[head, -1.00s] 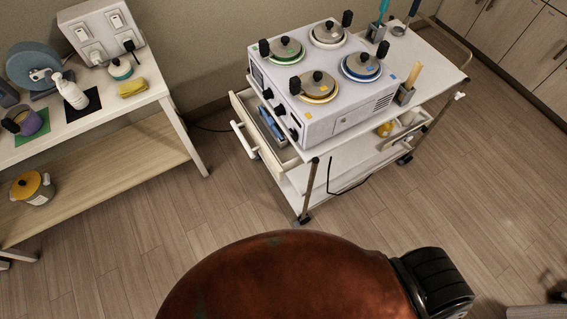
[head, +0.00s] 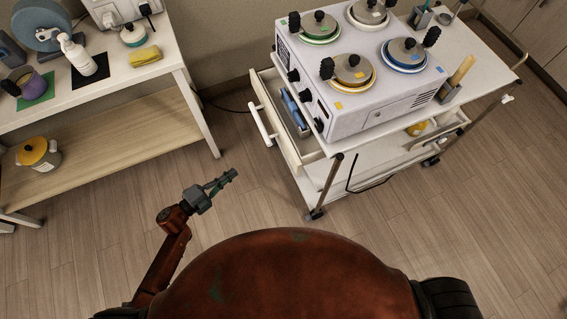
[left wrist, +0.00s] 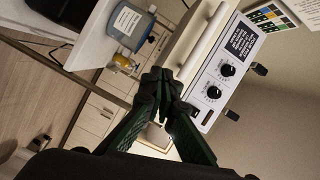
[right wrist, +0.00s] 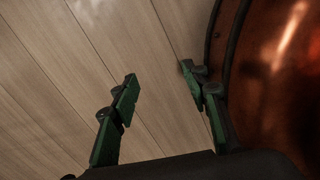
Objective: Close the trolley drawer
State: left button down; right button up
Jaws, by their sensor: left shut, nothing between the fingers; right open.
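The white trolley (head: 470,50) stands right of centre in the head view. Its drawer (head: 272,113) is pulled out to the left, with a tray and blue item (head: 292,108) inside. The drawer's white handle (head: 262,124) faces left; it also shows in the left wrist view (left wrist: 207,42), just beyond the fingertips. My left gripper (head: 233,174) is shut and empty, in front of and below the drawer in the head view, apart from the handle. My right gripper (right wrist: 159,75) is open and empty above the floor, beside my copper-coloured body.
The wax warmer (head: 385,108) with several lidded pots stands on the trolley top. A side table (head: 120,75) with a bottle and yellow cloth is at left, a pot (head: 38,153) on its lower shelf.

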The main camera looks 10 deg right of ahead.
pick_arm(q)
jog(key=s+d+r+m+g+h+b, duration=0.1)
jog(key=s+d+r+m+g+h, duration=0.2)
jog(key=s+d+r+m+g, duration=0.3)
jog(key=m+t, duration=0.1)
send_near(293, 162)
jog(key=x, duration=0.1)
jog(key=b+x, duration=0.1)
jog(key=x, duration=0.1)
jog(key=f+x, duration=0.1)
jog(key=x, duration=0.1)
jog(key=shift+w+d+b, duration=0.15)
jog(key=shift+w+b, duration=0.05)
jog(key=shift+b, duration=0.1)
jog(key=shift+w+d, duration=0.25)
jog(key=shift+d, duration=0.45)
pick_arm(e)
jog(key=shift+w+a+f, duration=0.15)
jog(key=shift+w+f, duration=0.15)
jog(key=shift+w, duration=0.25)
jog(key=shift+w+a+f, duration=0.1)
jog(key=shift+w+f, duration=0.15)
jog(key=shift+w, duration=0.35)
jog(key=shift+w+a+f, duration=0.15)
jog(key=shift+w+f, duration=0.15)
jog(key=shift+w, duration=0.25)
pick_arm(q)
jog(key=shift+r, duration=0.1)
